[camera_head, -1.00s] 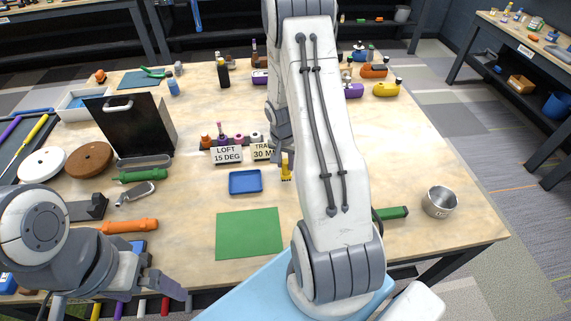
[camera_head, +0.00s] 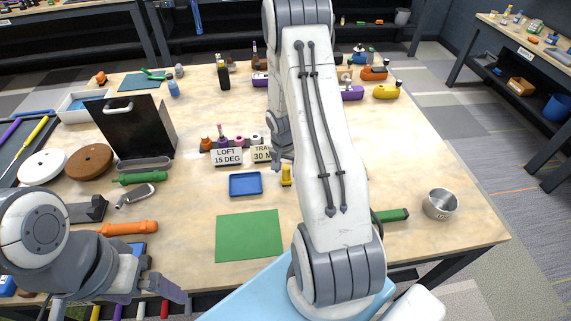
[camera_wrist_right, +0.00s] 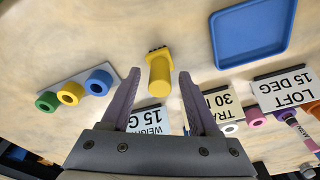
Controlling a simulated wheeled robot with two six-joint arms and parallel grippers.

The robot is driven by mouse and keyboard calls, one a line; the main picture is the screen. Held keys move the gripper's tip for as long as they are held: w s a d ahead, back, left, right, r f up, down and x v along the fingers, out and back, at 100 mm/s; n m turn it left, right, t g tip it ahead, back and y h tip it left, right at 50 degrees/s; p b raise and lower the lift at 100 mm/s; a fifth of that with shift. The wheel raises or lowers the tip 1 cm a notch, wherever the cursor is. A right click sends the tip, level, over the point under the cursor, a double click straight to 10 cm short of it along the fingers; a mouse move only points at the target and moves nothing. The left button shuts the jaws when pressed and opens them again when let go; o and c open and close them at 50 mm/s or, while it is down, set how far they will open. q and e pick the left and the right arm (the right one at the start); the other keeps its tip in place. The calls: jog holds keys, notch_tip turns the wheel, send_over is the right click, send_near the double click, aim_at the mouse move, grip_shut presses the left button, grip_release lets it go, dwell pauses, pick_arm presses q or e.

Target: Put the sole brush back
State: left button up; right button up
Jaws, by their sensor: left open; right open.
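The yellow sole brush (camera_head: 286,177) is on the table just right of the blue tray (camera_head: 245,184). In the right wrist view the yellow brush (camera_wrist_right: 160,77) shows dark bristles at its far end, and the blue tray (camera_wrist_right: 250,60) is to its right. My right gripper (camera_wrist_right: 159,88) is open, with the brush seen between and beyond its fingertips; it does not grip it. In the head view my right gripper (camera_head: 283,160) is partly hidden by its arm. My left gripper (camera_head: 165,280) is open and empty at the front left table edge.
Label cards (camera_head: 227,156) and a row of coloured pieces stand behind the tray. A green mat (camera_head: 249,235) lies in front. A metal cup (camera_head: 440,203) is at the right. A black upright panel (camera_head: 135,127) stands at the left. The table's right half has free room.

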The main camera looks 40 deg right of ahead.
aim_at(284, 182)
jog(key=shift+r, duration=0.35)
notch_tip(284, 182, up, 10)
jog(key=a+b, duration=0.1)
jog(key=b, duration=0.1)
jog(key=s+a+r+n, duration=0.2)
jog(key=a+r+n, duration=0.2)
jog(key=a, duration=0.6)
jog(key=s+a+r+n, duration=0.1)
jog(key=a+r+n, duration=0.25)
jog(key=a, duration=0.55)
jog(key=s+a+r+n+y, duration=0.1)
jog(key=s+a+n, duration=0.4)
jog(key=s+a, duration=0.2)
jog(key=s+a+r+n+y, duration=0.1)
jog(key=s+a+r+n, duration=0.1)
jog(key=s+a+n, duration=0.4)
jog(key=s, duration=0.5)
jog(key=shift+a+r+g, duration=0.15)
jog(key=shift+a+g, duration=0.2)
jog(key=shift+g, duration=0.05)
